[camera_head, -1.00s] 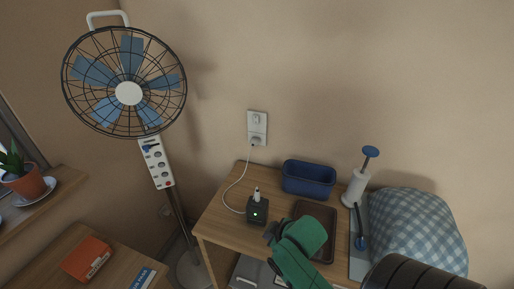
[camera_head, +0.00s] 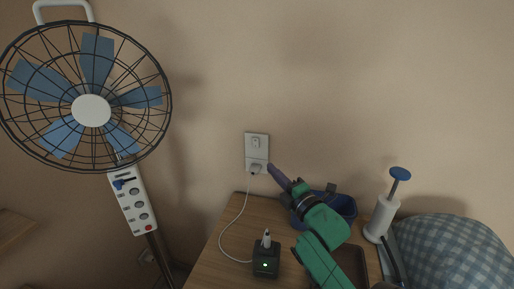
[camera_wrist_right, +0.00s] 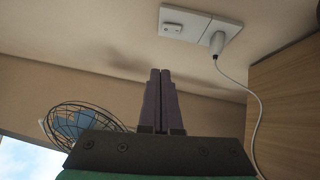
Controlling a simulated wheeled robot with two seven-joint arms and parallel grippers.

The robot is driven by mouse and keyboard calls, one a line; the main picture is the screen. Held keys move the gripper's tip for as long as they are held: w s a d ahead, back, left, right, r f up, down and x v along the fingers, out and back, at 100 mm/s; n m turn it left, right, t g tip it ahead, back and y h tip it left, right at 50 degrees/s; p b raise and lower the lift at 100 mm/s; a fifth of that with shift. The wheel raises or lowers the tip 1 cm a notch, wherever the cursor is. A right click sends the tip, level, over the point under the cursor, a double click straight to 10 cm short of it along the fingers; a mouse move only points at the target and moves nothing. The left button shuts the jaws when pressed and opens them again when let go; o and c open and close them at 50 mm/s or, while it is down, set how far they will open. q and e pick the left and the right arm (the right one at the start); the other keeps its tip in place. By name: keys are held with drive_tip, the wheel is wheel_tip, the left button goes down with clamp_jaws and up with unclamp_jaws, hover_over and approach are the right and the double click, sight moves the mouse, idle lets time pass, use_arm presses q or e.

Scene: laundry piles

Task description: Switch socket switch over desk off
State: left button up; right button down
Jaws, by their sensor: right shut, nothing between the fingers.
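The white wall socket plate (camera_head: 257,147) is on the wall above the wooden desk (camera_head: 215,262). Its upper part holds a small switch (camera_head: 256,142); its lower part holds a plug (camera_head: 256,168) with a white cable. In the right wrist view the plate (camera_wrist_right: 200,24) is at the top, with the switch (camera_wrist_right: 173,28) on its left and the plug (camera_wrist_right: 217,43) on its right. My right gripper (camera_head: 271,168) is shut and empty, its tips just right of and below the plate. Its fingers (camera_wrist_right: 160,72) point up towards the wall below the plate. The left gripper is not in view.
A black charger box (camera_head: 266,262) with a green light stands on the desk. A blue bin (camera_head: 343,206) is partly behind my right arm. A fan (camera_head: 92,110) stands left.

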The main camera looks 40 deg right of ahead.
drive_tip(key=p, duration=0.3)
approach(252, 140)
drive_tip(key=w+a, duration=0.2)
drive_tip(key=w, duration=0.1)
drive_tip(key=w+d, duration=0.1)
drive_tip(key=w+d+p, duration=0.1)
drive_tip(key=d, duration=0.1)
drive_tip(key=shift+w+d+r, duration=0.1)
drive_tip(key=shift+w+r, duration=0.2)
drive_tip(key=shift+w, duration=0.05)
